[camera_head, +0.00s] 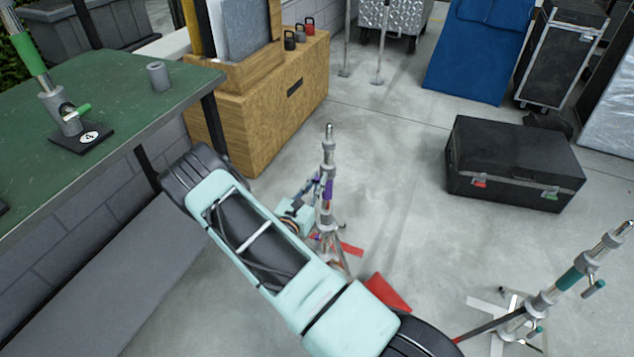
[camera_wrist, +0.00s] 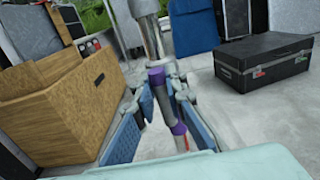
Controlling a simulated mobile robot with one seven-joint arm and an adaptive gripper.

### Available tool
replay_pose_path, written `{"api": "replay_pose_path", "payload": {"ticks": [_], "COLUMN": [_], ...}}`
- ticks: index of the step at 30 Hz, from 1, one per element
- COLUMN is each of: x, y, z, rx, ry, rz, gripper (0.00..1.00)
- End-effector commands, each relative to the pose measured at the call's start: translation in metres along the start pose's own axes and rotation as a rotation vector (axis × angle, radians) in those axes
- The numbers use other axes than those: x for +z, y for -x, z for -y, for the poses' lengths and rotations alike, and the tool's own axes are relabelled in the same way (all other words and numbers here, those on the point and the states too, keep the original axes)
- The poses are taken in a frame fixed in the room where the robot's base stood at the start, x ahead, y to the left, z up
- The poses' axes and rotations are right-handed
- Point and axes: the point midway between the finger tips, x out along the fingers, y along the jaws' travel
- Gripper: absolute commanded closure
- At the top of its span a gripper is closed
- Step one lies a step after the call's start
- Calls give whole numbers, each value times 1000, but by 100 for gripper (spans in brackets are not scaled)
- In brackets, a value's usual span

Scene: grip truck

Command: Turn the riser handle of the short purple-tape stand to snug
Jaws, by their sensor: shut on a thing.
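The short purple-tape stand (camera_head: 328,143) stands upright on the concrete floor near the middle of the head view. Purple tape (camera_head: 328,188) shows on its column. My gripper (camera_head: 312,207) is at the stand from the left, partly hidden by my arm. In the wrist view, the stand's silver column (camera_wrist: 152,40) rises behind the fingers. The riser handle (camera_wrist: 157,76), grey with purple at its ends, lies between the blue finger pads of my gripper (camera_wrist: 163,98), which is shut on it. The exact pad contact is hard to see.
A teal-marked stand (camera_head: 570,277) is at the lower right. A black case (camera_head: 515,165) lies at right, and a wooden box (camera_head: 250,120) stands behind left. A green table (camera_head: 130,85) with a numbered stand is at left. Floor between stand and case is clear.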

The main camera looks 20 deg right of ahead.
Motion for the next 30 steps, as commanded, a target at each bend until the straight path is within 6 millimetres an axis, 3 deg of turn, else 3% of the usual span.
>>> {"api": "replay_pose_path", "payload": {"ticks": [14,30], "x": [0,-3], "y": [0,1], "z": [-3,-11], "rx": [2,1], "ry": [133,623], "rz": [1,1], "gripper": [100,100]}}
